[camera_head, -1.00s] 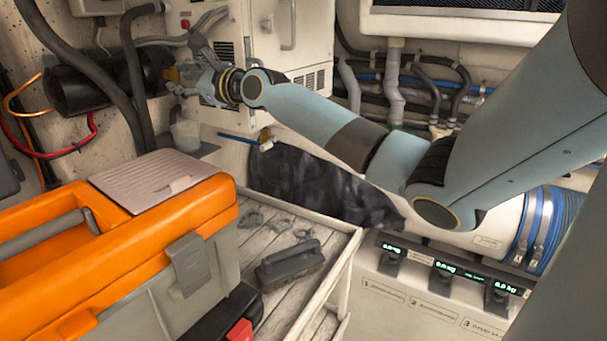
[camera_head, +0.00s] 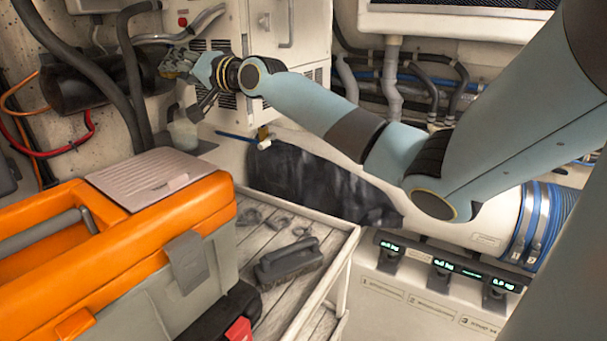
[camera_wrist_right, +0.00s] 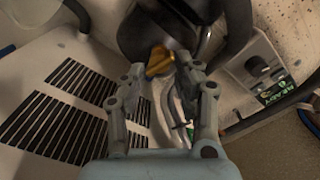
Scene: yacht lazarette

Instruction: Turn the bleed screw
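The bleed screw appears as a small brass-yellow wing-shaped piece (camera_wrist_right: 159,62) in the right wrist view, in front of a dark rounded body. My right gripper (camera_wrist_right: 162,68) is open, with one finger on each side of the yellow piece. I cannot tell whether either fingertip touches it. In the head view my right gripper (camera_head: 178,64) is at the upper left, at the dark cylinder's right end, and hides the screw there. My left gripper is in neither current view.
A small translucent jar (camera_head: 183,131) stands below the right gripper. Dark hoses (camera_head: 132,70) run close on its left, and a vented white cabinet (camera_head: 290,45) is on its right. An orange toolbox (camera_head: 120,235) and a black brush (camera_head: 289,260) are in the foreground.

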